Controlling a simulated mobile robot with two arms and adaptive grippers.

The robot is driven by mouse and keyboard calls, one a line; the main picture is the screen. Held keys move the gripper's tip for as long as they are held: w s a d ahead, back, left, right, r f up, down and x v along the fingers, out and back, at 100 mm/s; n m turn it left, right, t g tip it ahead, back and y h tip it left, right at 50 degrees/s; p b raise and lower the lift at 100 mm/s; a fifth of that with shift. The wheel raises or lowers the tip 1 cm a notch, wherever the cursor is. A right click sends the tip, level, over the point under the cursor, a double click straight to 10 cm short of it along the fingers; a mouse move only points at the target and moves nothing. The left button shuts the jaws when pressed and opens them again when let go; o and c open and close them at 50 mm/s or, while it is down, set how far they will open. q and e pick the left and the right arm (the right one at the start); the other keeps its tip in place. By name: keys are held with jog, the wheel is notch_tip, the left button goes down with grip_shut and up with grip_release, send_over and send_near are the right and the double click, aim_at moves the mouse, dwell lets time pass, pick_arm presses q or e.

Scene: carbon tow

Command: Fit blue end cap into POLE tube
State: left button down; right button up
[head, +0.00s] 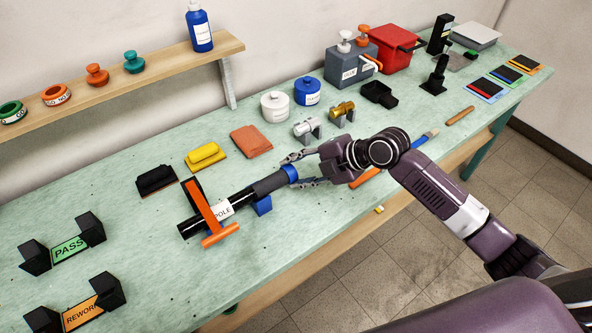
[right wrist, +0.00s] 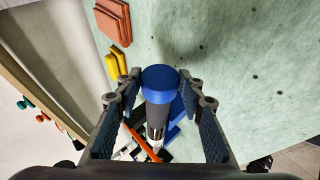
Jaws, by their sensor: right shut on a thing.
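The black POLE tube (head: 240,200) lies along the bench with a white POLE label, in an orange clamp (head: 212,215) and on a blue support (head: 263,206). The blue end cap (head: 290,173) is at the tube's right end, in line with it. My right gripper (head: 293,170) is shut on the cap, one finger on each side. In the right wrist view, the cap (right wrist: 160,80) shows between the finger pads, with the dark tube (right wrist: 158,116) right behind it. I cannot tell how deep the cap sits. My left gripper is not in view.
A white jar (head: 275,106), a blue jar (head: 307,91) and small silver (head: 306,130) and gold (head: 342,111) parts on stands are behind the gripper. PASS (head: 68,248) and REWORK (head: 92,310) stations are at left. The bench's front edge runs below the tube.

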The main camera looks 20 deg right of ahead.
jog(key=shift+s+a, duration=0.15)
jog(key=shift+a, duration=0.1)
jog(key=o, duration=0.9)
jog(key=shift+a, duration=0.15)
jog(key=shift+d, duration=0.25)
jog(key=shift+d+r, duration=0.15)
jog(key=shift+r, duration=0.05)
jog(key=v, duration=1.1)
jog(key=shift+s, duration=0.2)
jog(key=shift+r, duration=0.1)
